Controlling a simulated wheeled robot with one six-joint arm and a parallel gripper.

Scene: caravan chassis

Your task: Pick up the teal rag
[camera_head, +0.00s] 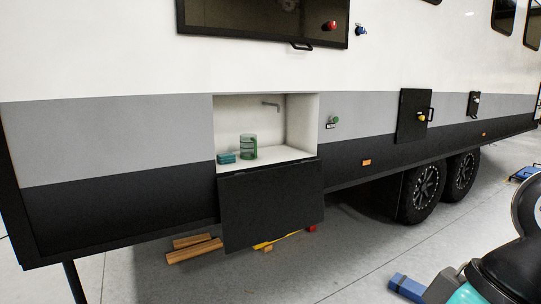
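The teal rag (228,158) looks like a small folded stack. It lies on the white floor of an open compartment (295,125) in the caravan's side, near the compartment's left wall. A clear greenish jar or cup (249,147) stands just right of it, close by. Part of my own arm, dark with a teal band, shows at the lower right, well away from the rag. My gripper cannot be made out in this view.
The compartment's black door (272,205) hangs down open below it. A grey tap or hook (271,104) is on its back wall. Wooden blocks (193,249) lie on the floor under the caravan. A blue block-like object (408,287) is at the lower right. Floor in front is mostly clear.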

